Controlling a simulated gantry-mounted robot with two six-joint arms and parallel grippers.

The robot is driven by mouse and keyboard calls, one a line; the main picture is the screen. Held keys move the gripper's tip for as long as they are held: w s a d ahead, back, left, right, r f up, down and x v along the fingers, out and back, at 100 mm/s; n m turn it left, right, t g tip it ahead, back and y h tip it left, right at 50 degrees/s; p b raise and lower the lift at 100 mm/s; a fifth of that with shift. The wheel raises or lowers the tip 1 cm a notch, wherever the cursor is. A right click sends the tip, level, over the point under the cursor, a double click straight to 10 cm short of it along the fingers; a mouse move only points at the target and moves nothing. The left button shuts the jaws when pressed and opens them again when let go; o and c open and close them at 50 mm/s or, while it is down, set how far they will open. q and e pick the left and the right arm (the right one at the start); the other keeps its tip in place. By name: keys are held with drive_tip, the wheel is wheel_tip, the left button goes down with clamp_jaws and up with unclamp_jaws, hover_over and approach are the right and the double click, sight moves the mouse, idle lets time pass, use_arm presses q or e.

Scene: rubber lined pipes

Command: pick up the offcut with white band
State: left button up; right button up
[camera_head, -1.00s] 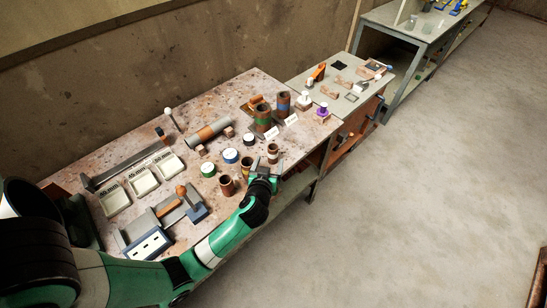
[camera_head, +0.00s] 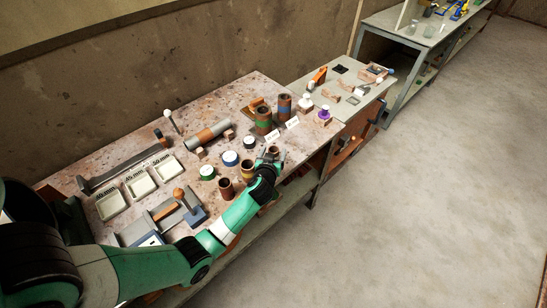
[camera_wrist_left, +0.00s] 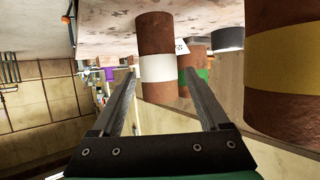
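The offcut with the white band (camera_wrist_left: 157,68) is a short rust-brown pipe piece. In the left wrist view it stands between the two finger lines, beyond the fingertips or just at them; I cannot tell whether they touch. In the head view this offcut (camera_head: 273,150) is partly hidden by my left gripper (camera_head: 267,162), at the table's front edge. My left gripper (camera_wrist_left: 160,88) also shows in the wrist view, with its fingers wide apart and nothing clamped. My right gripper is not in view.
A yellow-banded offcut (camera_wrist_left: 286,55) stands close by in the wrist view, and a red-brown one (camera_head: 226,188) is left of it in the head view. Taller pipes with green (camera_head: 264,122) and blue (camera_head: 284,108) bands stand behind. Tape rolls (camera_head: 230,158) lie to the left.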

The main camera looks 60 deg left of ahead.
use_arm(q)
clamp_jaws()
drive_tip(key=shift+r, duration=0.15)
drive_tip(key=shift+r, duration=0.25)
drive_tip(key=r+p, duration=0.1)
drive_tip(key=r, duration=0.1)
drive_tip(key=d+r+p, duration=0.1)
drive_tip(key=r, duration=0.1)
drive_tip(key=shift+s+r+p, duration=0.1)
drive_tip(key=shift+s+p, duration=0.1)
drive_tip(key=shift+p, duration=0.15)
drive_tip(key=r+p+v, duration=0.2)
drive_tip(key=p+v, duration=1.1)
drive_tip(key=v, duration=0.2)
drive_tip(key=shift+w+a, duration=0.25)
drive_tip(key=shift+w, duration=0.15)
